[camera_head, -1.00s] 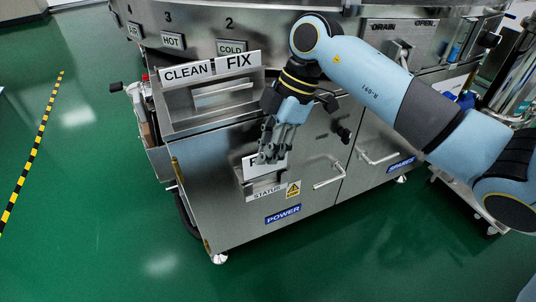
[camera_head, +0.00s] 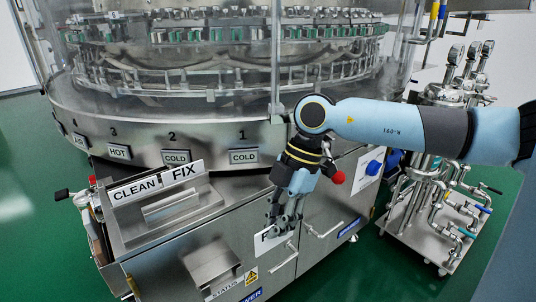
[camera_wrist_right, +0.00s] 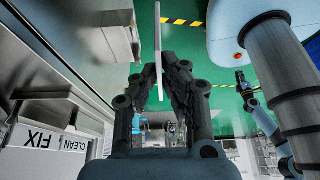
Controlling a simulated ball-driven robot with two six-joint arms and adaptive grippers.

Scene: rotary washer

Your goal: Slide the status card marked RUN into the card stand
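The card stand (camera_head: 211,258) is a metal pocket on the front of the washer cabinet, with a STATUS label (camera_head: 223,286) below it. No card shows in it. My right gripper (camera_head: 272,229) is right of the stand, shut on a white card (camera_head: 265,241). Only part of a dark letter shows on the card; the fingers hide the rest, so I cannot read it. In the right wrist view the card (camera_wrist_right: 158,42) is edge-on between the fingertips. A small blue and black arm at the right there seems my left one; its gripper (camera_wrist_right: 240,77) is too small to judge.
CLEAN (camera_head: 135,190) and FIX (camera_head: 186,172) cards stand in a metal holder (camera_head: 170,212) on the cabinet, left of my gripper. Door handles (camera_head: 323,231) stick out of the cabinet front. A red knob (camera_head: 338,178) is close to my wrist. A pipe cart (camera_head: 425,225) stands at the right.

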